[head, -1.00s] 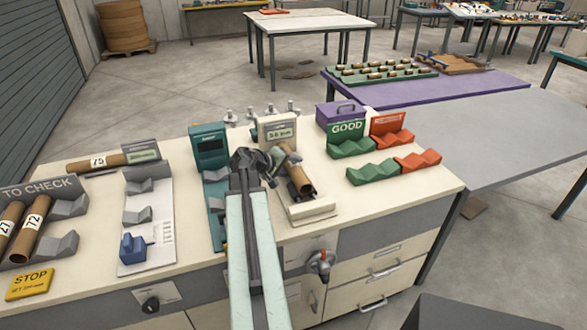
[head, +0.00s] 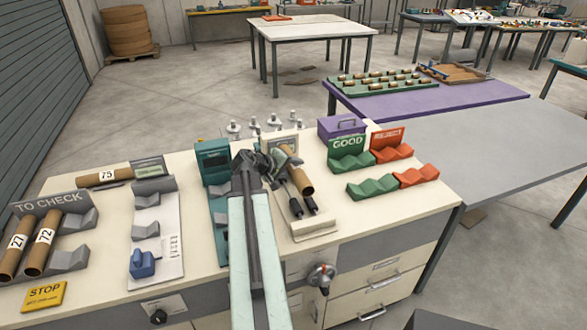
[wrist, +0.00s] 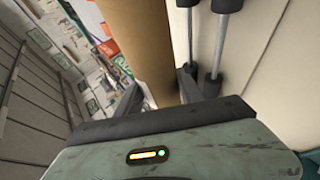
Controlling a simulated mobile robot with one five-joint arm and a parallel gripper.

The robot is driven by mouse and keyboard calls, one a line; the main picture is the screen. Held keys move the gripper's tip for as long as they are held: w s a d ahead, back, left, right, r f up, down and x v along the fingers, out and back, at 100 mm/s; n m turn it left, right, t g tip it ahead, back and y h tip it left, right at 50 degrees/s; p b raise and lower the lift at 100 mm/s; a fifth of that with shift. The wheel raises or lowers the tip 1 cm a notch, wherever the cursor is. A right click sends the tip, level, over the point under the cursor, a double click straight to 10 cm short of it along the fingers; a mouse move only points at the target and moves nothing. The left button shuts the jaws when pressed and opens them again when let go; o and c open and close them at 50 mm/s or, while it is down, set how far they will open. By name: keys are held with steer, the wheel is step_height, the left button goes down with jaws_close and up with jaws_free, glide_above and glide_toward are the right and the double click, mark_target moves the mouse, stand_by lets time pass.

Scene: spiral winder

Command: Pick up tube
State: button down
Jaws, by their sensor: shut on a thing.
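My gripper (head: 284,168) is shut on a brown cardboard tube (head: 301,182) above the gauge stand (head: 312,225) at the middle of the bench. The tube is tilted, its open end toward the front right. Two black rollers of the stand show beside and below it. In the wrist view the tube (wrist: 147,45) runs up between the two dark fingers (wrist: 165,92), and the rollers (wrist: 210,85) lie to its right, apart from it. My gripper hides part of the tube and of the display behind it.
Two numbered tubes (head: 40,250) lie in the TO CHECK rack at left. A tube marked 75 (head: 103,176) lies behind. Green GOOD cradles (head: 352,163) and orange cradles (head: 415,175) stand at right. A teal device (head: 212,160) stands close to my arm's left.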

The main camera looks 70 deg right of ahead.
step_height(320, 180, up, 12)
steer(key=p, duration=1)
steer(key=shift+w+f, duration=0.1)
steer(key=shift+f, duration=0.05)
